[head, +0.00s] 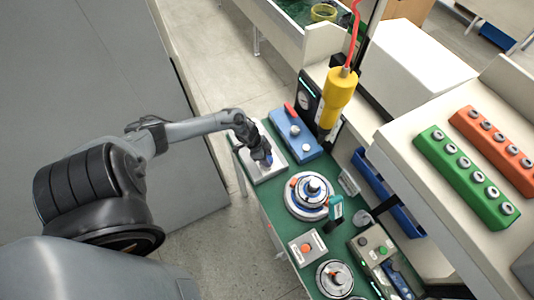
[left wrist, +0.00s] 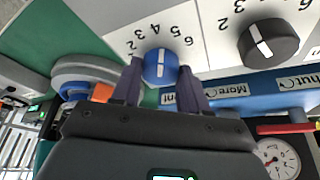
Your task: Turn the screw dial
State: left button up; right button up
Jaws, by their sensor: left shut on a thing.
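A blue dial (left wrist: 160,67) with a white pointer line sits on a white panel printed with numbers (left wrist: 205,20). In the left wrist view its pointer line runs nearly up and down. My left gripper (left wrist: 160,76) is shut on the blue dial, one dark finger on each side of it. In the head view my left gripper (head: 258,152) is over the white panel (head: 268,176), and the gripper partly hides the dial. A black dial (left wrist: 268,42) with a white pointer line stands beside the blue one, clear of the fingers. My right gripper is not in view.
A blue box (head: 300,143) with a red handle stands next to the panel. A round hub part (head: 311,194) sits on the green table (head: 273,206). A yellow tool (head: 338,95) hangs from a red cord. A round gauge (left wrist: 279,160) shows at lower right.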

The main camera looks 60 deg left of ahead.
pick_arm(q)
jog(key=shift+d+n+t+y+p, duration=0.1)
jog(key=shift+n+t+y+p, duration=0.2)
jog(key=shift+n+p, duration=0.9)
jog(key=o, duration=1)
jog(key=shift+o, duration=0.2)
jog(key=shift+r, duration=0.1)
jog(key=p+v, duration=0.1)
jog(key=v, duration=0.9)
jog(key=shift+s+r, duration=0.15)
jog(key=shift+r, duration=0.15)
